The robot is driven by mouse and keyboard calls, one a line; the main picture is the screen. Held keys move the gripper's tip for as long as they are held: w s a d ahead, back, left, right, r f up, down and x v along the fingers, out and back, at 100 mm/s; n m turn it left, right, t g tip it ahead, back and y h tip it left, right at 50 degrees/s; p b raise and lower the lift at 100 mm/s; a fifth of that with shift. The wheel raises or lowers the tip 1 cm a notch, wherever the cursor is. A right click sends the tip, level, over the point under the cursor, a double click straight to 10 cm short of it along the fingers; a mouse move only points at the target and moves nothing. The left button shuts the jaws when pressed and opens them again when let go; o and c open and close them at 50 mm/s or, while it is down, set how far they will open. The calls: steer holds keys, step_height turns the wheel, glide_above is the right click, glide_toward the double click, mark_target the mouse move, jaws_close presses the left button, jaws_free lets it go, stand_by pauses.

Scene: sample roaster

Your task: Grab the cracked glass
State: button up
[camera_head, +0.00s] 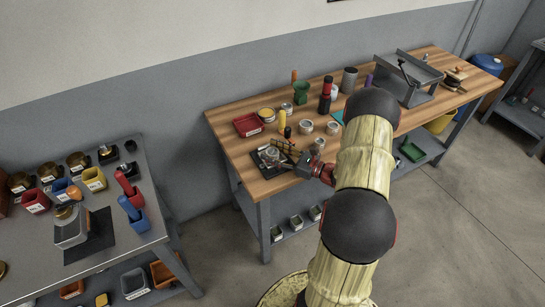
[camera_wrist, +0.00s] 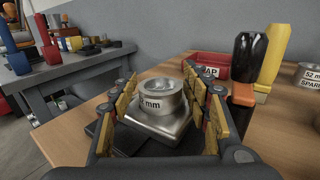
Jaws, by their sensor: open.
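A round, silvery ring-like piece with a glassy top (camera_wrist: 158,92) and a label ending in "2 mm" sits on a small metal block-like stand (camera_wrist: 156,132). It may be the cracked glass; I cannot make out a crack. In the head view the round piece (camera_head: 271,152) is small, on a dark mat at the near left of the wooden bench. My gripper (camera_wrist: 166,94) is open, its yellow-padded fingers on either side of the piece, with gaps visible. In the head view my gripper (camera_head: 294,156) reaches in from the right, low over the bench.
A red tray (camera_wrist: 206,66) labelled "AP", a dark-and-orange tool (camera_wrist: 245,65) and a yellow one (camera_wrist: 273,55) stand beyond and right. More round tins (camera_head: 306,127) sit nearby on the bench (camera_head: 240,157). A grey table (camera_head: 130,243) with colored bins stands left.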

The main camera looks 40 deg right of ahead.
steer(key=shift+c, duration=0.2)
steer(key=c, duration=1)
steer(key=shift+o, duration=0.2)
steer(key=shift+r, duration=0.15)
